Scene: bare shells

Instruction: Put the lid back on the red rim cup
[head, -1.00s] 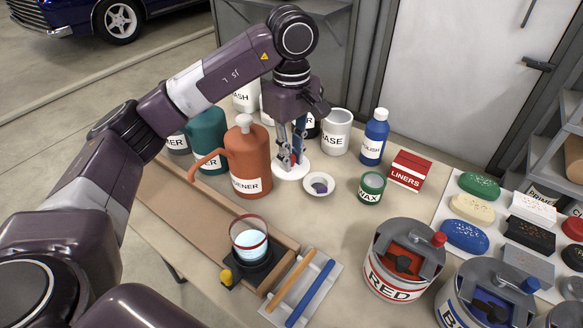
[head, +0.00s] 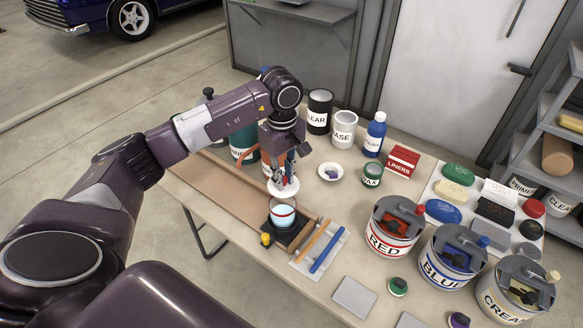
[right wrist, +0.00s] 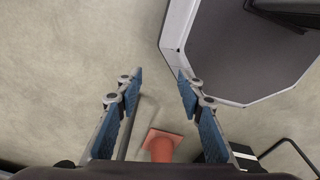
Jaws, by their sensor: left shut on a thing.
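The red rim cup (head: 282,217) is see-through with pale blue contents. It stands upright on a small black stand with a yellow knob (head: 266,239) at the front edge of the bench. My left gripper (head: 279,177) points down, shut on the white round lid (head: 284,189). In the head view the lid appears just above and behind the cup, apart from it; the exact height gap is hard to judge. My right gripper (right wrist: 160,77) shows only in the right wrist view, open and empty above the floor.
A tray with an orange and a blue stick (head: 322,252) lies right of the cup. RED (head: 390,240) and BLUE (head: 446,268) cans stand farther right. A small white dish (head: 331,172) and WAX jar (head: 372,174) stand behind. An orange cone (right wrist: 160,146) is on the floor.

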